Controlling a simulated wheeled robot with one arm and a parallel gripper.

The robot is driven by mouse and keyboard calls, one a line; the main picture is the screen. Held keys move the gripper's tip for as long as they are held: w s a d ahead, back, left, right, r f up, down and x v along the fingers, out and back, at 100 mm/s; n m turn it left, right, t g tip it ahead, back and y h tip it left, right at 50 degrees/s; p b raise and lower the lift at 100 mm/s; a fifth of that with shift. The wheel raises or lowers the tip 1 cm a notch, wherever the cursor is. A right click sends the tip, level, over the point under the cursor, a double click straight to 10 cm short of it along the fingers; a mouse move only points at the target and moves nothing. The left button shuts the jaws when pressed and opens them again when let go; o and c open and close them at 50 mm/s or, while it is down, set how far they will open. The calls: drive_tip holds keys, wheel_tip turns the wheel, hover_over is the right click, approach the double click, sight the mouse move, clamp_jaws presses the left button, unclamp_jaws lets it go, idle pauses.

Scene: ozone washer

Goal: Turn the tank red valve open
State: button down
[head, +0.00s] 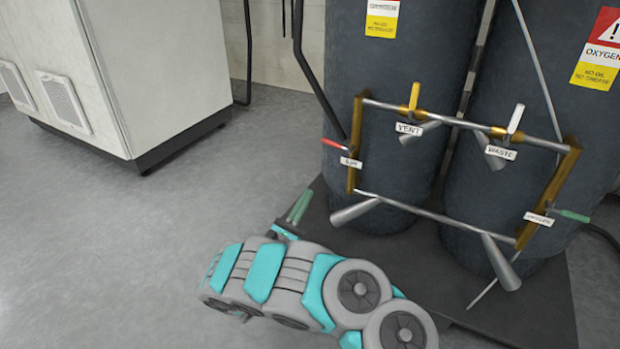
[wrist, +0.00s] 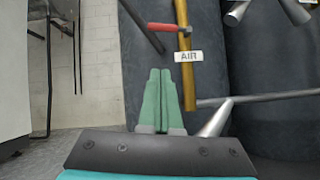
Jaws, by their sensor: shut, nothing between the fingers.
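The red valve handle (head: 336,145) sits at the left end of the pipe frame on the left tank (head: 405,60), beside a tag reading AIR. In the wrist view the red handle (wrist: 168,27) lies roughly level across the brass upright, with the AIR tag (wrist: 188,56) just below it. My gripper (head: 298,204) is below and left of the handle in the head view. In the wrist view its green fingers (wrist: 160,75) are together, empty, pointing up toward the handle with a gap between. Nothing hides the handle in the wrist view.
A yellow VENT handle (head: 414,97), a white WASTE handle (head: 515,119) and a green OXYGEN handle (head: 571,215) share the pipe frame. A dark hose (head: 314,82) runs down to the red valve. A white cabinet (head: 130,60) stands left; the floor (head: 120,250) between is clear.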

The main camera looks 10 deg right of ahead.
drive_tip(key=s+r+b+x, duration=0.1)
drive_tip(key=r+x, duration=0.1)
drive_tip(key=x, duration=1)
drive_tip(key=shift+s+r, duration=0.15)
drive_tip(key=shift+s, duration=0.05)
drive_tip(key=shift+a, duration=0.15)
